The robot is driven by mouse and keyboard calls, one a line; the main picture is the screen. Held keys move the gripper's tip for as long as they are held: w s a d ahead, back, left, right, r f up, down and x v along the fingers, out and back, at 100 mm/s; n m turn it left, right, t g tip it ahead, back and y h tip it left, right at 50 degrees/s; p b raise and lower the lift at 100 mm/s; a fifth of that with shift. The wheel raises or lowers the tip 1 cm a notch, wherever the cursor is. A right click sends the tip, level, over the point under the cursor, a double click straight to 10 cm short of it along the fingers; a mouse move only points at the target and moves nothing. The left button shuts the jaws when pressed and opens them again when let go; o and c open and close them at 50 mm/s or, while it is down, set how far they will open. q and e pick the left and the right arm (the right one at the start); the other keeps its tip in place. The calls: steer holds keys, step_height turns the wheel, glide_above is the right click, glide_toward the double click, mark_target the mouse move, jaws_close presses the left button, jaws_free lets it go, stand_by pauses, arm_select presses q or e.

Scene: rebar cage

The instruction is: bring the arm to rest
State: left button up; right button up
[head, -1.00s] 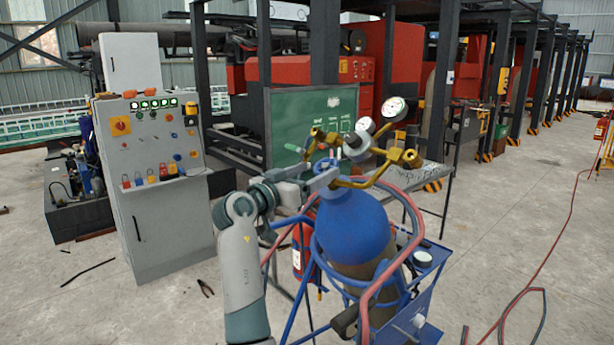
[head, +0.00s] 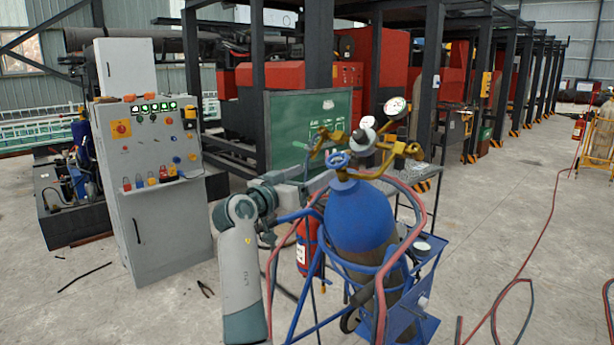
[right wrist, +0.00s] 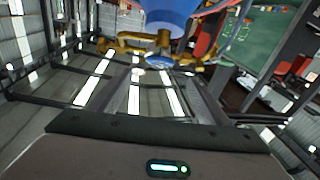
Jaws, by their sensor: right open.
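My right gripper (head: 318,184) is at the left of the blue-topped gas cylinder (head: 358,218), near its neck and below the blue valve handwheel (head: 340,160). I cannot tell whether it touches the cylinder. In the right wrist view my right gripper (right wrist: 160,98) has its two fingers apart with nothing held between them. Brass regulator fittings (right wrist: 165,42) and the blue cylinder top (right wrist: 172,14) show beyond the fingertips. My right arm rises from the bottom of the head view, bent at the elbow. My left gripper is not in view.
The cylinder stands in a blue cart (head: 408,312) with red hoses (head: 380,300). A red extinguisher (head: 309,250) is behind it. A grey control cabinet (head: 158,225) stands left, a green board (head: 290,125) behind. Pliers (head: 205,288) lie on the floor. Open floor is at right.

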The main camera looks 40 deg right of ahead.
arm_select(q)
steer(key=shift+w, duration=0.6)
